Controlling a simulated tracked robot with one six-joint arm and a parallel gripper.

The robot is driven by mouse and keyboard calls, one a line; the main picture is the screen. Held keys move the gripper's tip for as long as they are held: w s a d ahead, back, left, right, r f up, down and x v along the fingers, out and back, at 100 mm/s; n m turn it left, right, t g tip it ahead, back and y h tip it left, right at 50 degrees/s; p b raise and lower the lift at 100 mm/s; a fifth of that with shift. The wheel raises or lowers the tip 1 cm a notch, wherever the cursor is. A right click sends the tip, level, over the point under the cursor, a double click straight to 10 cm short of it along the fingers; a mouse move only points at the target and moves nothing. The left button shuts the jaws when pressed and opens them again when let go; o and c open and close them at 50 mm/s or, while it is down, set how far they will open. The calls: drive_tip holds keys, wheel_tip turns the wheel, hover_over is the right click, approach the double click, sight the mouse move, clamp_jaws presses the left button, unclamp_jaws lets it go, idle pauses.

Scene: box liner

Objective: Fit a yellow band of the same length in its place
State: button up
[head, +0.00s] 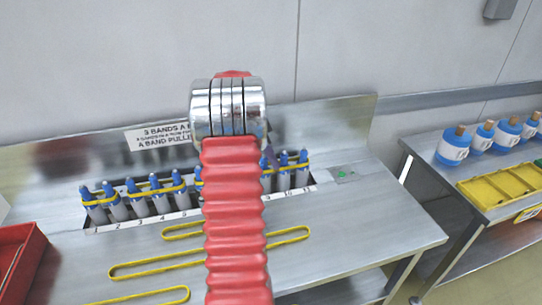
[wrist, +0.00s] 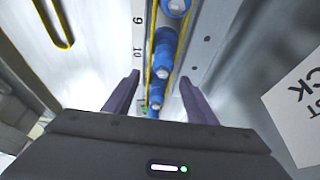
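A row of grey pegs with blue tops stands in a slotted rack (head: 185,212) with a numbered strip. Yellow bands are looped around peg tops at the left (head: 100,200), left of centre (head: 155,189) and right (head: 292,166); my arm hides the middle pegs. Loose yellow bands lie on the bench: a long one (head: 150,269), one at the front edge of view (head: 160,297) and one partly behind my arm (head: 182,236). In the wrist view my gripper (wrist: 159,76) is open, its purple fingers on either side of the peg row near number 10. A band (wrist: 151,60) runs along these pegs.
A red bin (head: 22,255) stands at the left. A partly hidden sign (head: 160,136) is on the back panel. A green light (head: 342,174) is right of the rack. A second bench at the right holds blue-and-white containers (head: 455,147) and a yellow tray (head: 495,187).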

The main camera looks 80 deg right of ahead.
drive_tip(key=shift+o, duration=0.5)
drive_tip(key=v, duration=1.3)
drive_tip(key=shift+w+r, duration=0.2)
drive_tip(key=shift+r, duration=0.1)
drive_tip(key=shift+a, duration=0.15)
